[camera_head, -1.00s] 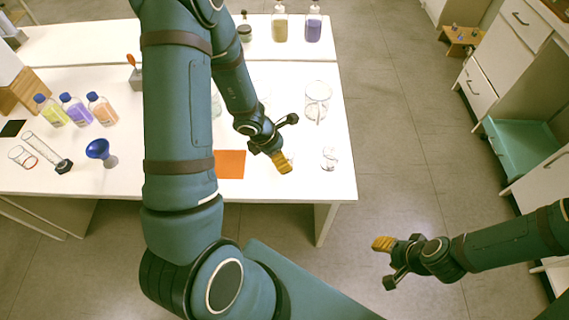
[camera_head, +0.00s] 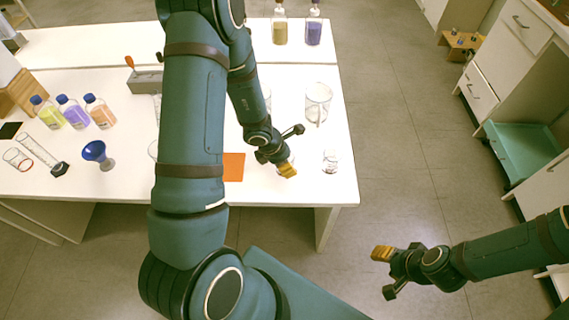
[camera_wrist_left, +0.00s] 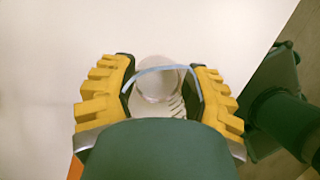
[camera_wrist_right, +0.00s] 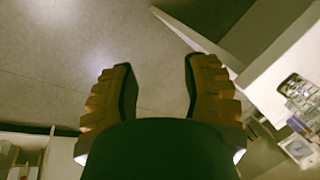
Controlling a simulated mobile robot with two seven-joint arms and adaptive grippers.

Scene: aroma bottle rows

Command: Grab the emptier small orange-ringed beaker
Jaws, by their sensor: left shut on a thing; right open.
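My left gripper (camera_head: 287,169) is down at the front part of the white table, right of an orange sheet (camera_head: 234,168). In the left wrist view its yellow fingers (camera_wrist_left: 161,95) are shut on a small clear glass beaker (camera_wrist_left: 160,88) with a pale blue-looking rim; no orange ring or fill level can be made out. Another small clear glass vessel (camera_head: 330,161) stands to the right of it; its ring and contents are too small to tell. My right gripper (camera_head: 385,272) is open and empty over the floor, also in its wrist view (camera_wrist_right: 158,85).
A large clear beaker (camera_head: 318,103) stands behind. At left are a red-ringed glass vessel (camera_head: 17,159), a lying cylinder (camera_head: 41,152), a blue funnel (camera_head: 95,151) and several capped bottles (camera_head: 73,112). My left arm hides the table's middle. The table's right edge (camera_head: 351,150) is near.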

